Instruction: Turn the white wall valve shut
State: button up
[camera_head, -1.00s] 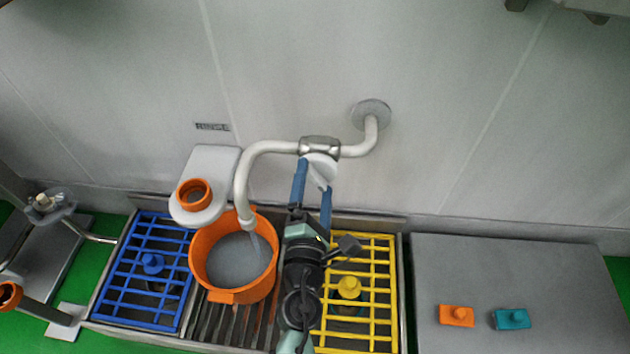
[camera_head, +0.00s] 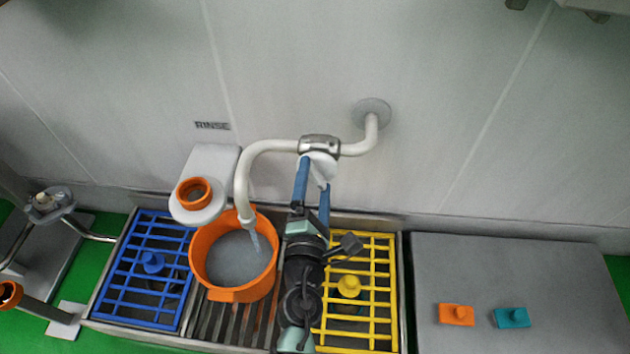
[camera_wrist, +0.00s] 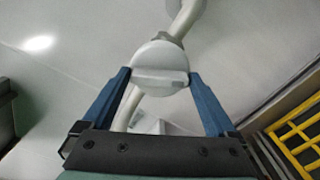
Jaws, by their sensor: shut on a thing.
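The white wall valve (camera_head: 320,160) sits on a cream pipe (camera_head: 267,147) that comes out of the wall and bends down over an orange pot (camera_head: 203,249). Its round white knob (camera_wrist: 158,58) with a raised bar fills the middle of the wrist view. My gripper (camera_head: 314,178) is at the knob, its two blue fingers on either side of it. The wrist view shows the fingertips (camera_wrist: 158,74) against the knob's left and right edges. A thin stream of water (camera_head: 255,242) runs from the spout into the pot, which holds grey liquid.
A blue grate (camera_head: 140,285) and a yellow grate (camera_head: 383,290) flank the pot on the sink. A grey counter (camera_head: 550,270) at right carries an orange block (camera_head: 456,315) and a teal block (camera_head: 513,318). A white bracket with an orange ring (camera_head: 194,193) stands left of the spout.

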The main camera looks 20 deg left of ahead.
jog(key=shift+m, duration=2.6)
jog(key=o, duration=1)
jog(key=shift+s, duration=0.1)
jog(key=b+v, duration=0.1)
jog(key=v, duration=1.1)
jog(key=shift+s, duration=0.4)
jog(key=shift+d, duration=0.2)
